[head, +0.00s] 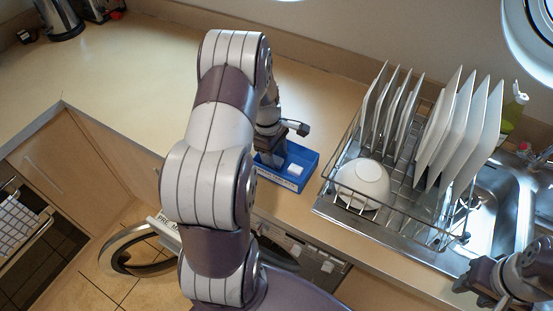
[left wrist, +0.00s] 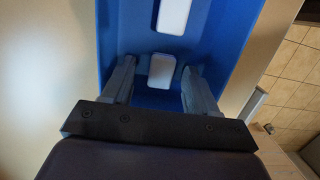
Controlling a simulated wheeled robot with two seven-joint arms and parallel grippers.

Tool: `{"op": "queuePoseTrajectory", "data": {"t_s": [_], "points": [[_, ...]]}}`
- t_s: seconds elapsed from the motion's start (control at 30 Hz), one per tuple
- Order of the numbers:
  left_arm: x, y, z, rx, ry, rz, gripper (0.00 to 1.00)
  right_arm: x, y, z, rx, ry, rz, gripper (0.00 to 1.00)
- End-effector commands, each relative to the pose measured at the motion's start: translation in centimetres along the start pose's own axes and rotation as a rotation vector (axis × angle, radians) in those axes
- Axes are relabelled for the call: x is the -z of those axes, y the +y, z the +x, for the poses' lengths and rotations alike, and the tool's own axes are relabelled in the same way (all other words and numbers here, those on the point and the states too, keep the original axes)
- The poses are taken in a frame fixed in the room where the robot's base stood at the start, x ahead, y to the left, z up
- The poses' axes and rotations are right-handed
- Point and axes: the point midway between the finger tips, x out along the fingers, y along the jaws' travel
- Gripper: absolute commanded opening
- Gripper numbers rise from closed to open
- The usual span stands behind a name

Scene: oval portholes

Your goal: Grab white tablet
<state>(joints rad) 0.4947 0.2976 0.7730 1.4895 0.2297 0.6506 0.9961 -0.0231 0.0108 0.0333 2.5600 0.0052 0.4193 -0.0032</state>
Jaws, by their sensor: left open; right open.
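A blue tray (head: 282,181) stands on the counter left of the dish rack; it also fills the middle of the left wrist view (left wrist: 228,40). Two white tablets lie in it in the left wrist view: a near tablet (left wrist: 161,70) and a far tablet (left wrist: 174,15). In the head view one white tablet (head: 295,169) shows; my left arm may hide the other. My left gripper (head: 271,158) is open and reaches down into the tray. Its fingers (left wrist: 158,74) stand on either side of the near tablet, with gaps visible. My right gripper (head: 472,290) is open, far from the tray.
A metal dish rack (head: 330,190) with several white plates (head: 452,120) and a white bowl (head: 362,182) stands right of the tray. The sink (head: 510,200) is further right. An open washer door (head: 120,255) is below.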

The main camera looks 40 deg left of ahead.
Motion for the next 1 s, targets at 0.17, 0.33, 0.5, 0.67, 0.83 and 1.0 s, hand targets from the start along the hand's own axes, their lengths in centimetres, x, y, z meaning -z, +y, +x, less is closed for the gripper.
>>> {"op": "queuePoseTrajectory", "data": {"t_s": [0.17, 0.33, 0.5, 0.67, 0.83, 1.0], "points": [[0.0, 0.0, 0.0, 0.0, 0.0, 0.0, 0.26, 0.0, 0.0, 0.0, 0.0, 0.0, 0.0, 0.43], [0.0, 0.0, 0.0, 0.0, 0.0, 0.0, 0.0, 0.0, 0.0, 0.0, 0.0, 0.0, 0.0, 0.43], [0.0, 0.0, -0.1, 0.0, 0.0, 0.0, 0.0, 0.0, 0.0, 0.0, 0.0, 0.0, 0.0, 0.43], [-0.1, 0.0, -0.8, 0.0, 0.0, 0.0, 0.0, 0.0, 0.0, 0.2, 0.0, 0.0, 0.0, 0.43], [-0.5, 0.1, -3.4, -0.004, 0.0, 0.0, 0.0, -0.1, 0.0, 0.8, 0.0, 0.0, 0.0, 0.43], [-3.6, -1.6, -5.4, -0.002, 0.0, 0.003, 0.0, -0.2, 0.0, 1.4, 0.0, 0.0, 0.0, 0.43]]}}
